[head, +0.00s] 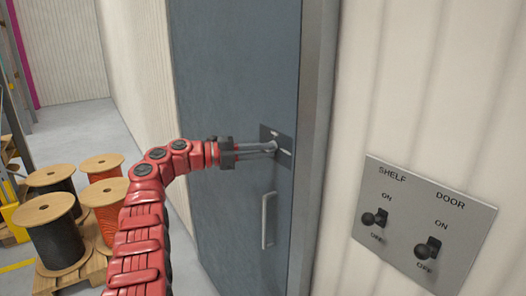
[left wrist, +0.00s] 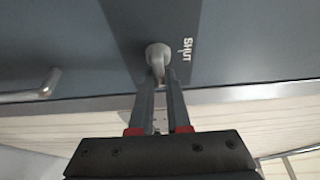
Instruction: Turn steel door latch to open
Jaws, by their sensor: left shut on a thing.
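The blue-grey steel door (head: 228,75) stands closed in its frame as far as I can see. Its latch (head: 271,147) is a small grey knob with a lever on a dark plate (head: 283,138). My left gripper (head: 268,148) reaches in from the left, its fingers at the latch. In the left wrist view the left gripper (left wrist: 160,85) is shut on the lever of the latch (left wrist: 158,56). The word SHUT is on the plate (left wrist: 188,62) beside the knob. The fingers hide part of the lever. My right gripper is not in view.
A door pull handle (head: 267,220) is below the latch; it also shows in the left wrist view (left wrist: 35,92). A switch panel (head: 424,220) marked SHELF and DOOR is on the wall at right. Several cable reels (head: 55,230) stand on a pallet at left.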

